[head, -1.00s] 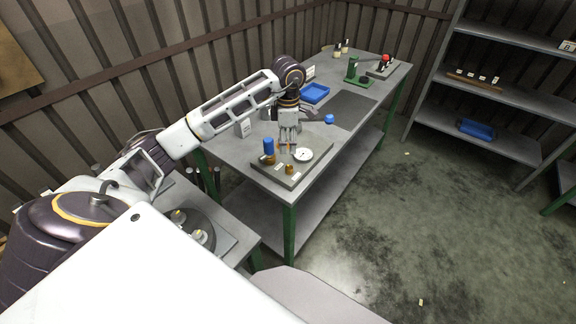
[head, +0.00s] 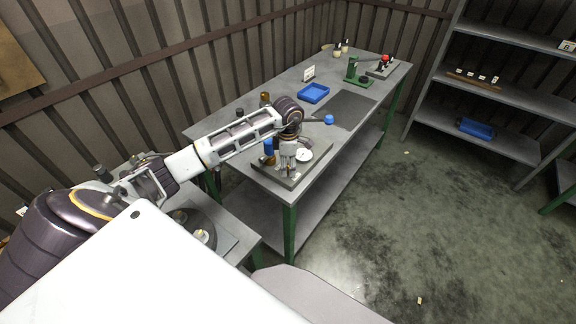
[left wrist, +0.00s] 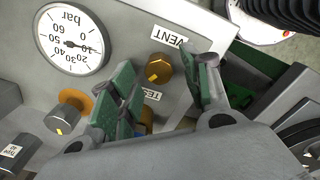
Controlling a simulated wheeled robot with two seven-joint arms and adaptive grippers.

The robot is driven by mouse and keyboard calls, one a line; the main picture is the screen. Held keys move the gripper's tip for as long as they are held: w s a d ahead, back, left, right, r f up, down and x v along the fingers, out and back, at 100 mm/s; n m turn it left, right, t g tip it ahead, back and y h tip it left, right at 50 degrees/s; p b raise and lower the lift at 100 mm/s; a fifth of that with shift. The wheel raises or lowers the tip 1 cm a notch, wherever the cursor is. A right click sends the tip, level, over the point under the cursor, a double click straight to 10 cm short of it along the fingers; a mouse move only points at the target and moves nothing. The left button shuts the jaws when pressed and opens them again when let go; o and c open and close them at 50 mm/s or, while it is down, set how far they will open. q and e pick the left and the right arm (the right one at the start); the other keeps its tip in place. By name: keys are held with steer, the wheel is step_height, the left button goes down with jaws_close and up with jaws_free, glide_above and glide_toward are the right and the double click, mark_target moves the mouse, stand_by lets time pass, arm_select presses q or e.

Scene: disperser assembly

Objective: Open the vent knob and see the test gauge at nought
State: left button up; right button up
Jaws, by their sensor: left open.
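The brass vent knob (left wrist: 158,68) with a yellow mark sits beside the VENT label (left wrist: 168,37) in the left wrist view. My left gripper (left wrist: 161,64) is open, its green-padded fingers on either side of the knob; I cannot tell whether they touch it. In the head view my left gripper (head: 286,170) is low over the test plate (head: 264,176) and hides the knob. The round white gauge (left wrist: 70,40), marked bar, has its needle pointing right, near the 10. The gauge also shows in the head view (head: 305,155), too small to read. My right gripper is not in view.
A TEST label (left wrist: 152,95) and another knob (left wrist: 66,117) are close to the left finger. A blue-topped part (head: 268,145) stands on the plate's left. A blue tray (head: 314,93) and a green press (head: 357,73) are farther back on the bench.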

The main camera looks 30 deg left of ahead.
arm_select(q)
steer(key=shift+f, duration=0.35)
steer(key=c, duration=1)
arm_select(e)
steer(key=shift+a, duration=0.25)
